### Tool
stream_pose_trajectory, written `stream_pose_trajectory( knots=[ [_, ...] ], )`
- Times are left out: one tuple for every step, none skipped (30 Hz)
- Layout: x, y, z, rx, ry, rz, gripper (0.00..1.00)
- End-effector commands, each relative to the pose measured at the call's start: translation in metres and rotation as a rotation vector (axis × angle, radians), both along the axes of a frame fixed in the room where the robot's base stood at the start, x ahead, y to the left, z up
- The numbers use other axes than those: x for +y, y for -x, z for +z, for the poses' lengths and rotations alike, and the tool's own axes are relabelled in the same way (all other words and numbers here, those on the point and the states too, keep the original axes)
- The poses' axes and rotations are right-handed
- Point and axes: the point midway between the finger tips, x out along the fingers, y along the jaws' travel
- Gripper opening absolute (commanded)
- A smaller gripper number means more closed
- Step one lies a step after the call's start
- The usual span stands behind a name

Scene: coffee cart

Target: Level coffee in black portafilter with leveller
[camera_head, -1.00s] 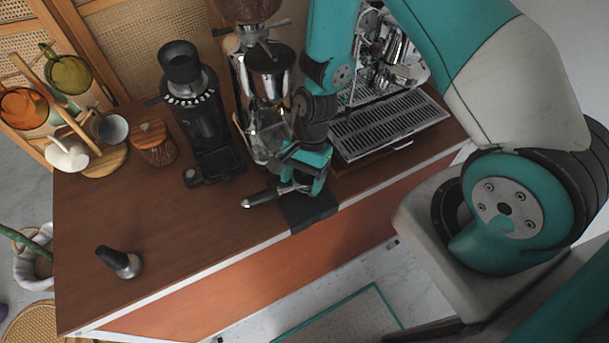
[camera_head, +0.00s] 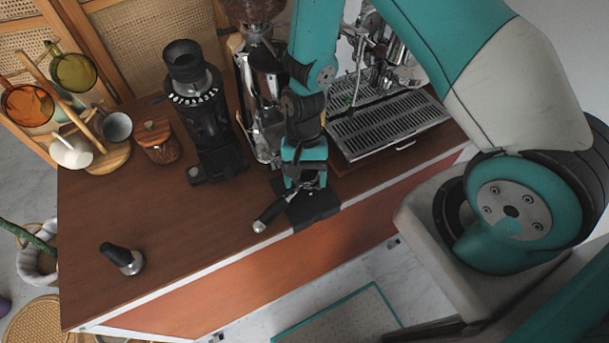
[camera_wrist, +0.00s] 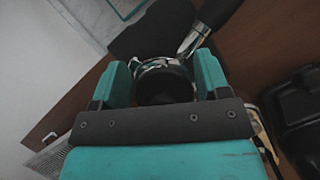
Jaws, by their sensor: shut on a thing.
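The black portafilter lies on a black mat (camera_head: 323,212) at the counter's front edge, its handle (camera_head: 272,214) pointing down-left in the head view. The wrist view shows its chrome rim (camera_wrist: 157,63) and dark handle (camera_wrist: 218,12). My gripper (camera_head: 303,178) is directly over the portafilter's head, pointing down. In the wrist view its teal fingers (camera_wrist: 163,84) are shut on a round black piece, which looks like the leveller (camera_wrist: 165,87), sitting at the basket. The coffee inside is hidden beneath it.
A black grinder (camera_head: 205,125) and a second grinder with a hopper (camera_head: 254,10) stand behind. The espresso machine's drip tray (camera_head: 385,125) is close on the right. The counter (camera_head: 190,225) between is clear.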

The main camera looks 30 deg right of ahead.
Motion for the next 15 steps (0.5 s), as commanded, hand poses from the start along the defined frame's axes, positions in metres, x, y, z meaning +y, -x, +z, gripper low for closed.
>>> stream_pose_trajectory(
  knots=[
    [0.0014, -0.0013, -0.0054, -0.007, -0.004, 0.024, 0.12],
    [0.0013, -0.0012, -0.0054, -0.007, -0.004, 0.036, 0.12],
    [0.0014, -0.0011, -0.0054, -0.007, -0.004, 0.047, 0.12],
    [0.0014, -0.001, -0.0053, -0.007, -0.004, 0.055, 0.12],
    [0.0015, -0.001, -0.0053, -0.006, -0.004, 0.06, 0.12],
    [0.0016, -0.0009, -0.0053, -0.006, -0.005, 0.065, 0.12],
    [0.0016, -0.0009, -0.0051, -0.006, -0.005, 0.067, 0.12],
    [0.0016, -0.0009, -0.0051, -0.006, -0.006, 0.069, 0.12],
    [0.0017, -0.0008, -0.0051, -0.005, -0.005, 0.069, 0.12],
    [0.0018, -0.0008, -0.0051, -0.005, -0.006, 0.069, 0.12],
    [0.0018, -0.0007, -0.005, -0.005, -0.006, 0.069, 0.12],
    [0.0018, -0.0007, -0.005, -0.005, -0.006, 0.069, 0.12],
    [0.002, -0.0006, -0.005, -0.005, -0.006, 0.069, 0.12],
    [0.002, -0.0006, -0.005, -0.004, -0.006, 0.068, 0.12],
    [0.002, -0.0005, -0.0047, -0.004, -0.006, 0.068, 0.12]
  ],
)
